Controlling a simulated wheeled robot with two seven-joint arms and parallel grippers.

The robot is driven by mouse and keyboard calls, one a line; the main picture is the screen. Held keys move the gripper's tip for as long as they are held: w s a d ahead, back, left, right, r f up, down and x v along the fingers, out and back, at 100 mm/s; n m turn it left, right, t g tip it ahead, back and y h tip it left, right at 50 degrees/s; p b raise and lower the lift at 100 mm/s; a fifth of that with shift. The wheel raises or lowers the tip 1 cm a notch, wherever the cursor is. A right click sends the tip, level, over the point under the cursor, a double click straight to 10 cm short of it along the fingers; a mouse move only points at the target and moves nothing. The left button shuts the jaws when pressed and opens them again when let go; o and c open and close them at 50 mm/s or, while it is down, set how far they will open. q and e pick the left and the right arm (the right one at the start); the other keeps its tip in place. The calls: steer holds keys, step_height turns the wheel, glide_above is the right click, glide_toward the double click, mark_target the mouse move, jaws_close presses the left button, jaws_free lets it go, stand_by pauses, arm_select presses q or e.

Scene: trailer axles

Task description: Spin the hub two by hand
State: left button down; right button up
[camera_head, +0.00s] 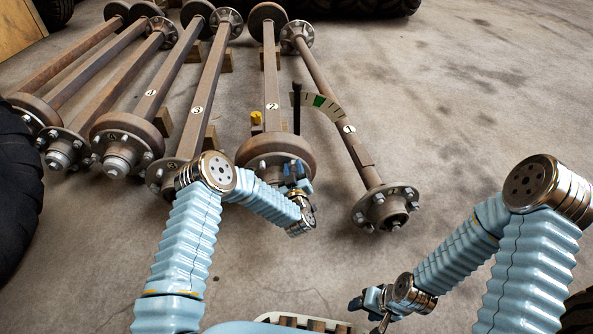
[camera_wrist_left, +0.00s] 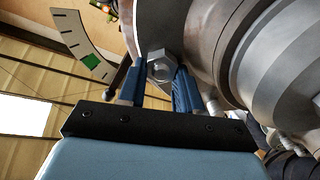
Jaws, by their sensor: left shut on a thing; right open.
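Hub two (camera_head: 262,146) is the rusty round drum at the near end of the axle labelled 2 (camera_head: 271,80). In the left wrist view its grey metal face (camera_wrist_left: 207,35) fills the upper right. My left gripper (camera_head: 297,178) is at the right side of hub two. Its blue fingers (camera_wrist_left: 160,84) are shut on a hex wheel stud (camera_wrist_left: 161,66) on the hub's face. A curved white gauge with a green band (camera_head: 318,101) stands beside axle 2; it also shows in the left wrist view (camera_wrist_left: 82,43). My right gripper (camera_head: 370,308) is open and empty, low and away from the axles.
Axle 1 (camera_head: 325,88) with its studded hub (camera_head: 386,207) lies just right of hub two. Axles 3 (camera_head: 207,90) and 4 (camera_head: 160,80) and others lie to the left. A black tyre (camera_head: 15,190) is at the left edge.

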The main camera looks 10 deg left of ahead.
arm_select(q)
steer(key=shift+s+a, duration=0.1)
stand_by(0.4)
steer(key=c, duration=0.8)
jaws_free()
steer(key=shift+o, duration=0.2)
steer(key=p+v, duration=0.2)
steer(key=v, duration=1.1)
steer(key=shift+s, duration=0.35)
